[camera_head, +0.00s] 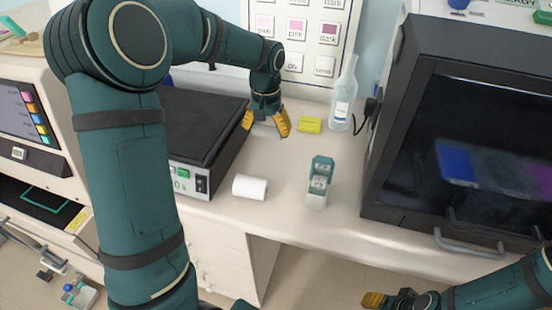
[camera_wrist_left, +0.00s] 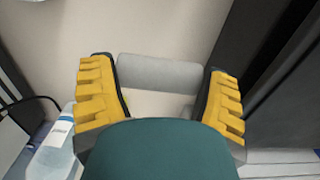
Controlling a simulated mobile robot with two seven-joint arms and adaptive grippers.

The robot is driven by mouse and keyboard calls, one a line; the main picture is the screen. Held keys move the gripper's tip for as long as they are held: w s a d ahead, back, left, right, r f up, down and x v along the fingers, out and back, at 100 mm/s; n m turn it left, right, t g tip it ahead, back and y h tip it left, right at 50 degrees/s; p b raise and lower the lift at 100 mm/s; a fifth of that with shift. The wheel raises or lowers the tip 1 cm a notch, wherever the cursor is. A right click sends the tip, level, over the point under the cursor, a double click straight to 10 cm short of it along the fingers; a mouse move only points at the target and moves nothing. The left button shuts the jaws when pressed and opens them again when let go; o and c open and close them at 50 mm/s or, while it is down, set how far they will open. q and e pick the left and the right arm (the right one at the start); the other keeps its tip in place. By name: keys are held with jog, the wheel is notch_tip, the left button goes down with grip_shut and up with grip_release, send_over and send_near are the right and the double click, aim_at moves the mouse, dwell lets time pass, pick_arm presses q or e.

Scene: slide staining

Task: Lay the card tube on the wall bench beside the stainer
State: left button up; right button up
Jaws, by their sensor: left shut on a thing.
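My left gripper (camera_head: 267,130) is over the back of the pale wall bench (camera_head: 285,215), between the black-topped unit and the clear bottle. In the left wrist view its yellow fingers (camera_wrist_left: 160,78) stand wide apart with a plain grey cylinder, which looks like the card tube (camera_wrist_left: 160,73), spanning between their tips. In the head view the tube is hard to make out. A machine with a colour-tabbed screen (camera_head: 22,115), perhaps the stainer, stands at far left. My right gripper (camera_head: 375,300) shows only in part at the bottom edge; its opening is unclear.
A white roll (camera_head: 250,187) lies near the bench front, with a small green-and-white holder (camera_head: 319,182) to its right. A yellow block (camera_head: 310,125) and clear bottle (camera_head: 343,98) stand at the back. The black-topped unit (camera_head: 205,135) and dark-windowed cabinet (camera_head: 400,110) flank the bench's open middle.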

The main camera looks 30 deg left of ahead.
aim_at(267, 129)
pick_arm(q)
notch_tip(267, 129, down, 9)
jog(key=shift+r+b, duration=0.2)
jog(key=shift+b, duration=0.75)
jog(key=shift+r, duration=0.1)
jog(key=o, duration=0.7)
jog(key=shift+o, duration=0.2)
notch_tip(267, 129, up, 12)
jog(key=p, duration=0.3)
